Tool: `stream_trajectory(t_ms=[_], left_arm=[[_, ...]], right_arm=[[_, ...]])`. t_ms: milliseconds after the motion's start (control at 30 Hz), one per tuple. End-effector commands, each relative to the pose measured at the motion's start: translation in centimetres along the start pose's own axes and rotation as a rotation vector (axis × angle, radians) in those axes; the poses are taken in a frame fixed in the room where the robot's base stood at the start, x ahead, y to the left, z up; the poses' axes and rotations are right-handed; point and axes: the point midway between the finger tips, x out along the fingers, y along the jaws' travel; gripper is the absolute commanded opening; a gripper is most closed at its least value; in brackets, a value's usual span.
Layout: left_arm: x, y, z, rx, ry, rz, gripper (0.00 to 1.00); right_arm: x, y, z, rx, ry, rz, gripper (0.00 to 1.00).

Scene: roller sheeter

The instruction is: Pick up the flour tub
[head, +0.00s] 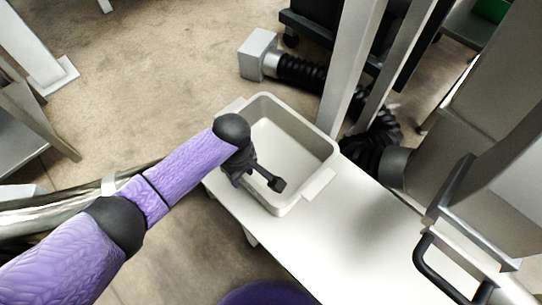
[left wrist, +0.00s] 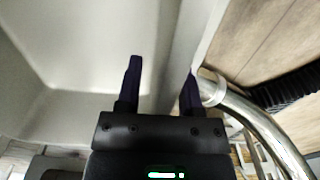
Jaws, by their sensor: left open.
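The flour tub (head: 312,136) is an off-white, open rectangular bin with a flat tab at each end. It stands on the left part of a white table in the head view and looks empty. My left gripper (head: 265,178) is at the tub's near-left wall and hides part of that rim. In the left wrist view my open gripper (left wrist: 162,82) has one finger over the tub's pale inside (left wrist: 85,55) and the other near its outer side. The wall seems to lie between them; contact is unclear. My right gripper is not in view.
The white table (head: 345,235) is bare to the right of the tub. Grey machine posts (head: 347,75) and a black ribbed hose (head: 372,145) stand close behind it. A black handle (head: 432,265) is at the right. A metal pipe (left wrist: 255,120) runs beside the fingers.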

Motion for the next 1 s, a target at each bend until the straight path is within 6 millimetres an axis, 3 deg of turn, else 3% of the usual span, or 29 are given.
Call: stream_trajectory(t_ms=[167,300,400,1000], left_arm=[[-0.32,0.06,-0.05,0.000,0.002,0.003,0.45],[-0.33,0.05,-0.06,0.000,0.002,0.003,0.15],[-0.32,0.05,-0.05,0.000,0.002,0.002,0.00],[-0.28,0.03,-0.06,0.000,0.002,0.002,0.00]], right_arm=[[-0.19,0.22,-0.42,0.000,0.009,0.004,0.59],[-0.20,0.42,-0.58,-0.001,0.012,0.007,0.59],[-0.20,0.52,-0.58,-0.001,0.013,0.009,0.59],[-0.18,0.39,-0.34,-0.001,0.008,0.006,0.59]])
